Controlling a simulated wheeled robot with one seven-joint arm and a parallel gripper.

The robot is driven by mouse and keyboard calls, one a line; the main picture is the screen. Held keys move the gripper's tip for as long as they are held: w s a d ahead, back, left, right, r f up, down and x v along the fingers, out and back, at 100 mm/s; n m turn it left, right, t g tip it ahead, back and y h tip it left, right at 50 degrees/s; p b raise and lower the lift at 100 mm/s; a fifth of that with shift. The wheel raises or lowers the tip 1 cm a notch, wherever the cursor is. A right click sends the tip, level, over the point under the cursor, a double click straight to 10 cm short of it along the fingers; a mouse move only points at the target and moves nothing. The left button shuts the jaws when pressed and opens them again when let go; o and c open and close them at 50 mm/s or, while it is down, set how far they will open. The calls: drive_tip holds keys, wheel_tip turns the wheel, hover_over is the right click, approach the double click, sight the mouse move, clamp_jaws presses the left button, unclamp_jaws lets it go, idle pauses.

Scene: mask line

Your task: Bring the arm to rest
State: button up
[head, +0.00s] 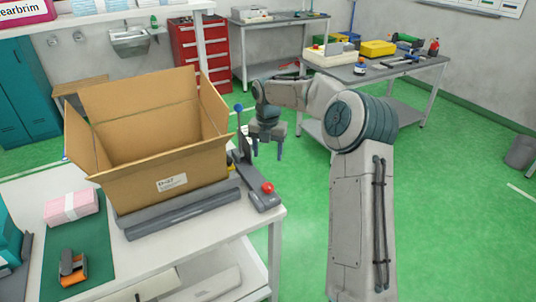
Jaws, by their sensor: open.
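My arm reaches up from the lower right of the head view and bends left at the elbow. My gripper (266,151) hangs at its end with the fingers pointing down. It is open and I see nothing between the fingers. It is just right of the white table (207,245), over the green floor, near the lever device with a blue knob and a red knob (267,187). Whether it touches the device cannot be told.
An open cardboard box (165,180) stands on a grey base on the table. A pink package (72,207) and an orange-black tool (72,268) lie at left. A tool bench (402,70) and red cabinet (187,60) stand behind.

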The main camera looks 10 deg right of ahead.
drive_tip(key=s+a+r+m+h, duration=0.1)
drive_tip(key=s+r+m, duration=0.2)
drive_tip(key=s+m, duration=0.3)
drive_tip(key=s+r+m+t, duration=0.1)
drive_tip(key=s+r+m, duration=0.25)
drive_tip(key=s, duration=0.35)
drive_tip(key=s+a+r+m+h, duration=0.1)
drive_tip(key=s+r+m, duration=0.2)
drive_tip(key=s+m, duration=0.35)
drive_tip(key=s+d+f+m+t+y, duration=0.1)
drive_tip(key=s+f+m+t+y, duration=0.1)
drive_tip(key=s+m, duration=1.2)
drive_tip(key=s, duration=0.4)
drive_tip(key=shift+d+f+m, duration=0.15)
drive_tip(key=shift+d+m, duration=0.2)
drive_tip(key=shift+m, duration=0.05)
